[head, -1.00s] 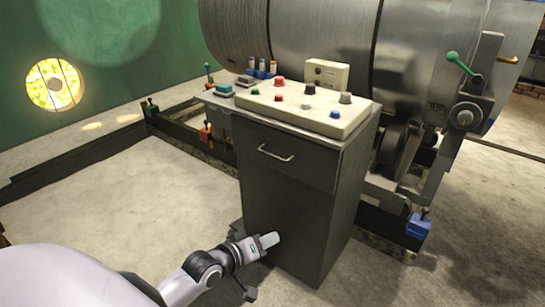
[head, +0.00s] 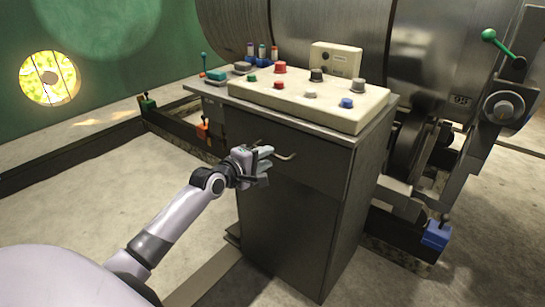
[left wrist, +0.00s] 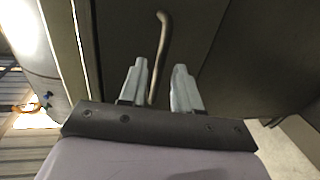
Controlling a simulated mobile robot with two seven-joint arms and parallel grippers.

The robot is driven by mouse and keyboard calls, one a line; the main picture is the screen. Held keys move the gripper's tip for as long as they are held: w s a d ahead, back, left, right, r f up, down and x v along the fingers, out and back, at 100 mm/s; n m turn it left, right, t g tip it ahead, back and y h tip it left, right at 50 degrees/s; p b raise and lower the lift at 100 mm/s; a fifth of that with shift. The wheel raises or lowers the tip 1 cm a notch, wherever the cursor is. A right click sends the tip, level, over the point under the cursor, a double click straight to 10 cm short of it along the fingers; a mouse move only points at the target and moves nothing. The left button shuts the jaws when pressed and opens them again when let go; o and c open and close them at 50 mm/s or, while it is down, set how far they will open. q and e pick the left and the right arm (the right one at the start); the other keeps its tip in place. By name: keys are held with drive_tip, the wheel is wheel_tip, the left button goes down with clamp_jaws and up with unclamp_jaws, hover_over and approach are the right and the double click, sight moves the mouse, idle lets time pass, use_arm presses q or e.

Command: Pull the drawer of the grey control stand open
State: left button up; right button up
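The grey control stand (head: 285,220) stands in the middle of the head view. Its drawer (head: 315,172) is at the top of the front face and looks shut. The drawer's bar handle (head: 286,157) shows just right of my left gripper (head: 266,159), which partly covers it. In the left wrist view the handle (left wrist: 161,50) runs upright in the picture, and its lower end reaches between the two fingertips of my left gripper (left wrist: 158,85). The fingers are apart, with gaps beside the handle. My right gripper is in neither view.
A sloped panel (head: 310,105) with coloured knobs lies on the stand's top. A large metal drum (head: 330,30) is behind it. A lever with a green knob (head: 489,35) and a blue block (head: 436,235) are at the right. The floor left of the stand is clear.

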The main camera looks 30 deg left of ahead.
sight(273, 154)
use_arm(q)
drive_tip(key=shift+b+x, duration=0.45)
drive_tip(key=shift+x, duration=1.5)
clamp_jaws()
